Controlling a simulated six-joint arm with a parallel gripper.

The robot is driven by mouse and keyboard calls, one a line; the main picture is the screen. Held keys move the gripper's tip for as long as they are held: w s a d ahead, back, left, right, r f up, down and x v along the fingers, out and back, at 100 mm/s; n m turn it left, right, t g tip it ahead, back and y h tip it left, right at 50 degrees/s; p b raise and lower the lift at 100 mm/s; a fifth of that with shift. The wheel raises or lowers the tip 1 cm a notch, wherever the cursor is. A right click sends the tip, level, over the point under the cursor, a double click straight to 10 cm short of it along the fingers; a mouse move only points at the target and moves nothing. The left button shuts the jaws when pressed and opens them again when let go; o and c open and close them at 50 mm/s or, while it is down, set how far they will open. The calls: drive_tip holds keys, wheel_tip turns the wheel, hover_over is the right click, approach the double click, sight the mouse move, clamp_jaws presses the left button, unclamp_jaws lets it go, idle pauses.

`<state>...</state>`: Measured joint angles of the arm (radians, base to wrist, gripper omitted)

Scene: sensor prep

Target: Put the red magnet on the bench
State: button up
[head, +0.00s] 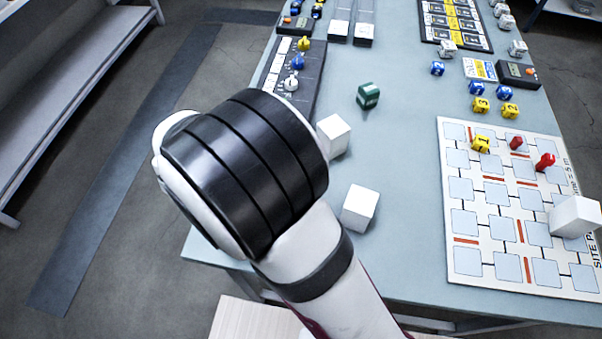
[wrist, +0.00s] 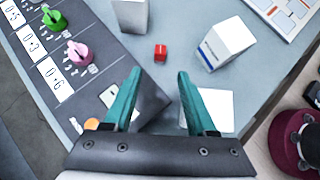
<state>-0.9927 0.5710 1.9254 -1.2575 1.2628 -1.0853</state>
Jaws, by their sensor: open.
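A small red block (wrist: 160,53), which looks like the red magnet, lies on the grey-blue bench (head: 400,125) in the wrist view. It is between two white blocks. My gripper (wrist: 158,80) is open, with its two teal fingers spread apart and nothing held between them. The red block is beyond the fingertips, near the middle of the gap. In the head view my arm covers that part of the bench, so neither the red block nor the fingers show there.
White blocks (head: 333,135) and (head: 360,207) stand on the bench by my arm. A dark knob panel (wrist: 100,30) lies left in the wrist view. A site board (head: 460,275) with red pegs (head: 545,162) lies right.

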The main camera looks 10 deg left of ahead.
drive_tip(key=shift+s+r, duration=0.15)
drive_tip(key=shift+r, duration=0.1)
drive_tip(key=s+d+r+m+g+y, duration=0.1)
drive_tip(key=s+d+r+m+g, duration=0.2)
drive_tip(key=d+m, duration=0.4)
drive_tip(key=s+d+r+m+g, duration=0.3)
drive_tip(key=d+m, duration=0.4)
drive_tip(key=d, duration=0.1)
drive_tip(key=s+d+r+m+y, duration=0.2)
drive_tip(key=s+m+y, duration=0.5)
drive_tip(key=s+m, duration=0.6)
drive_tip(key=m, duration=0.5)
drive_tip(key=shift+m+g, duration=0.3)
